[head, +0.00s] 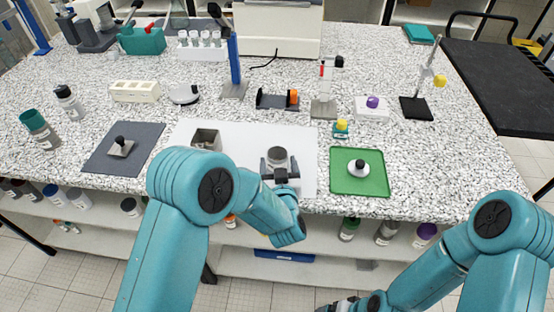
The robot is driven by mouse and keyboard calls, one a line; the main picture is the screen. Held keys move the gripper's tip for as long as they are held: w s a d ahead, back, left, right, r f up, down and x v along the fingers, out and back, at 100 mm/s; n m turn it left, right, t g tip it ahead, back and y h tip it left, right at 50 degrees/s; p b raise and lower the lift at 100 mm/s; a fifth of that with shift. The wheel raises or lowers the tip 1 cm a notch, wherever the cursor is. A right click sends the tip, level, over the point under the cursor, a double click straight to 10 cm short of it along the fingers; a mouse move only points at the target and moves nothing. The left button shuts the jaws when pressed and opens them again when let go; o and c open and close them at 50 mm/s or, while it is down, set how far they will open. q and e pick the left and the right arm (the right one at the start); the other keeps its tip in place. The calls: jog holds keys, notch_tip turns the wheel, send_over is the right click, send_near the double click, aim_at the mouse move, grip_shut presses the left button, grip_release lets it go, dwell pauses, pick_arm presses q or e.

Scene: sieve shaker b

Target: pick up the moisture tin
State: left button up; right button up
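A small round grey tin (277,153), which looks like the moisture tin, is at the right part of the white mat (232,143). My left gripper (279,165) is at the near side of the tin. Its two dark fingers stand apart, one toward each side of the tin, and look open; whether they touch it is hard to see. My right gripper (338,306) is low at the bottom edge, partly cut off and below the bench top; its fingers cannot be made out.
A square grey container (206,139) stands left on the mat. A green tray (343,183) with a knobbed weight (358,168) lies right. A dark pad (101,160) lies left. A yellow-topped item (341,128) stands behind the tray. The bench's front edge is close below the gripper.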

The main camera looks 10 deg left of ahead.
pick_arm(q)
jog(key=c, duration=0.7)
